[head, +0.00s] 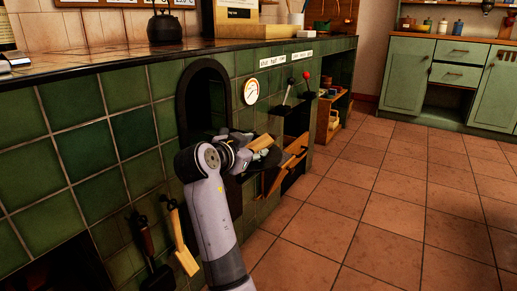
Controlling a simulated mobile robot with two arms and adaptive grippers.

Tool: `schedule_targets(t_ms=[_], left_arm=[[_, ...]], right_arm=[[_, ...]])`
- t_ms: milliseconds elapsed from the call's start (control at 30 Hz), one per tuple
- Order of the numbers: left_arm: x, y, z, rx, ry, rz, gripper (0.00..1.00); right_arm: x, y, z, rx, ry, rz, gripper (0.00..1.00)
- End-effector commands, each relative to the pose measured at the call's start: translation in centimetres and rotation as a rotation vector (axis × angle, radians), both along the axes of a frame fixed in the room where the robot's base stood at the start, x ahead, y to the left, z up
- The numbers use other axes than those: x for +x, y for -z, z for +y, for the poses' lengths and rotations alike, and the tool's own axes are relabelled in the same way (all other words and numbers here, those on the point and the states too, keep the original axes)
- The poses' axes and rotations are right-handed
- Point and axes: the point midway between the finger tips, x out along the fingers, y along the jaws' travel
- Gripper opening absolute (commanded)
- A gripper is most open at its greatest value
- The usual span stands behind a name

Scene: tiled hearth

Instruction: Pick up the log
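A short pale tan piece that looks like the log (261,143) shows just beyond my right gripper (243,150), in front of the green tiled hearth. My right arm comes up from the bottom middle, and its gripper points away to the right. The gripper's fingers are dark and partly hidden by its own wrist. I cannot tell whether they are around the log or only beside it. The log's lower side is hidden by the gripper and a dark ledge. My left gripper is not in view.
A dark arched opening (203,95) is behind my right wrist. A wooden bin (287,165) projects right of the gripper. Levers (291,90) and a round gauge (251,91) are above. The tiled floor (400,210) at right is clear.

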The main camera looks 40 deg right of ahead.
Motion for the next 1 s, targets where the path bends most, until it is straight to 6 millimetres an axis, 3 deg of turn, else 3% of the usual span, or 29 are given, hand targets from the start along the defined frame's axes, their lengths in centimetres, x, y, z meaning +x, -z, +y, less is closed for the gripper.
schedule_targets(t_ms=[67,600,1000], left_arm=[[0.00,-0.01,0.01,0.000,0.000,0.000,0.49],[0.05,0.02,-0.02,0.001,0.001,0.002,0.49],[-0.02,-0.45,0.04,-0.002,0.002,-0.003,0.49]], right_arm=[[0.00,-0.03,0.00,0.000,0.000,0.000,0.36],[0.00,0.00,-0.03,0.000,0.000,0.000,0.00],[0.01,-0.97,-0.03,0.000,0.001,-0.001,0.00]])
